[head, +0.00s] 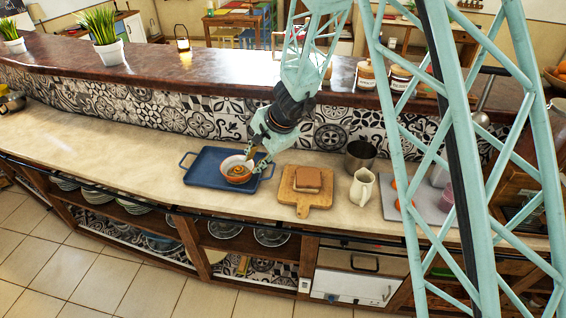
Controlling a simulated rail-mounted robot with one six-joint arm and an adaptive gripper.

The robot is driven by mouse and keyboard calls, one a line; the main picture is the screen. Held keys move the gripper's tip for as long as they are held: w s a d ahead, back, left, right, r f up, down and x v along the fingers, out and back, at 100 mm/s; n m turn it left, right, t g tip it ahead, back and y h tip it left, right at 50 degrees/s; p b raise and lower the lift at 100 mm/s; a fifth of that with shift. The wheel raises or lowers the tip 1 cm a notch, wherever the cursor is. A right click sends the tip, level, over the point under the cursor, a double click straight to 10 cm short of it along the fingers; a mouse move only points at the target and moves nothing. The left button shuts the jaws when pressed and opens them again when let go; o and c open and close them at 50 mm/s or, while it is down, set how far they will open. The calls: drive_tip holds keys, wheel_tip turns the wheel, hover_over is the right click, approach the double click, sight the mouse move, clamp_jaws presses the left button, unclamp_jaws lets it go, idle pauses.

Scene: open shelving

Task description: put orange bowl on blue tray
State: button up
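A wooden board (291,198) with bread-like slices (307,179) lies right of the tray. A cream pitcher (362,188), a metal pot (360,155) and a grey tray (429,211) stand further right. A raised ledge (220,86) runs behind.

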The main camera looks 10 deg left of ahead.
drive_tip(key=shift+r, duration=0.15)
drive_tip(key=s+d+r+n, duration=0.2)
drive_tip(key=s+d+r, duration=0.35)
drive_tip(key=r, duration=0.35)
drive_tip(key=s+d+r+n, duration=0.2)
drive_tip(key=s+d+r, duration=0.35)
drive_tip(key=r, duration=0.35)
drive_tip(key=s+d+r+n, duration=0.1)
drive_tip(key=s+d+r, duration=0.4)
drive_tip(key=r, duration=0.4)
drive_tip(key=s+d+r+n+h, duration=0.1)
drive_tip(key=s+d+r, duration=0.1)
drive_tip(key=s+d, duration=0.5)
drive_tip(key=s+d+r+n+h, duration=0.1)
drive_tip(key=s+d+r+h, duration=0.1)
drive_tip(key=s+d, duration=0.6)
drive_tip(key=s+d+r+n+t+h, duration=0.1)
drive_tip(key=s+d, duration=0.6)
drive_tip(key=s, duration=1)
drive_tip(key=shift+d+r+n+h, duration=0.3)
drive_tip(key=shift+d+r+h, duration=0.1)
drive_tip(key=shift+r, duration=0.2)
drive_tip(key=shift+a, duration=0.2)
